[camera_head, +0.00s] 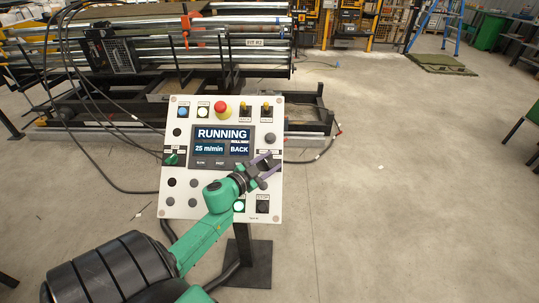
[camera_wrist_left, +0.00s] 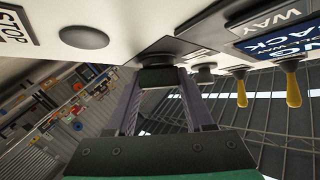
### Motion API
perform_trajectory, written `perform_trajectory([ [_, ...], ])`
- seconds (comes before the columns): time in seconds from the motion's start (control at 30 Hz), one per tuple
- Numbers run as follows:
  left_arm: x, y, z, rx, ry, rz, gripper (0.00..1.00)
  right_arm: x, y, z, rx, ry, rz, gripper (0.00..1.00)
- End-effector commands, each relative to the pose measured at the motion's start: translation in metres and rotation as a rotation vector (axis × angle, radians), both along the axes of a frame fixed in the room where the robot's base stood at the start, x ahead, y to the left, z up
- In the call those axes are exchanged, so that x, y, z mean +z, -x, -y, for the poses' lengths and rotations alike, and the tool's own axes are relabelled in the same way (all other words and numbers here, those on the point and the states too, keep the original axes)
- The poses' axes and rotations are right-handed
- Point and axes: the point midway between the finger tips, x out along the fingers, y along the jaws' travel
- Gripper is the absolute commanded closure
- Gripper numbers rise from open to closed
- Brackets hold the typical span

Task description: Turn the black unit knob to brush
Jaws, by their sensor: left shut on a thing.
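The white control panel (camera_head: 222,208) stands tilted on a post in the middle of the head view. Its screen (camera_head: 219,134) reads RUNNING, 25 m/min and BACK. My left gripper (camera_head: 268,164) is at the panel's right side, below and right of the screen. In the left wrist view its two fingers (camera_wrist_left: 160,90) are shut on a black knob (camera_wrist_left: 158,74), which sits on a dark plate against the panel. The knob's pointer and its label cannot be read, as the fingers cover it. My right gripper is not in view.
A red emergency button (camera_head: 222,108) and yellow toggle levers (camera_head: 266,108) are along the panel's top. A green knob (camera_head: 171,159) is on the left edge. Machine rollers (camera_head: 230,40) stand behind. Open concrete floor (camera_head: 400,200) lies to the right.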

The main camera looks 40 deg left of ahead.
Motion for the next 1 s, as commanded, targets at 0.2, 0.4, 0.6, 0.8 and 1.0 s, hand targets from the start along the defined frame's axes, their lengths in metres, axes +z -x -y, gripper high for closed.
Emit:
perform_trajectory([
  [0.2,0.004,0.000,0.000,-0.125,-0.086,-0.067,1.00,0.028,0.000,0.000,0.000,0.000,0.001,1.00],
  [0.4,0.002,0.000,0.000,-0.208,-0.140,-0.108,1.00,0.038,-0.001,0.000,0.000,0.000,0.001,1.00],
  [0.6,-0.001,0.000,0.001,-0.252,-0.171,-0.130,1.00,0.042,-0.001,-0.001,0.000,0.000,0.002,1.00],
  [0.8,-0.002,0.000,0.002,-0.265,-0.177,-0.135,1.00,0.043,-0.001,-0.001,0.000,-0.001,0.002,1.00],
  [1.0,-0.002,0.000,0.002,-0.265,-0.177,-0.135,1.00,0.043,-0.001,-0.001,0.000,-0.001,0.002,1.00],
])
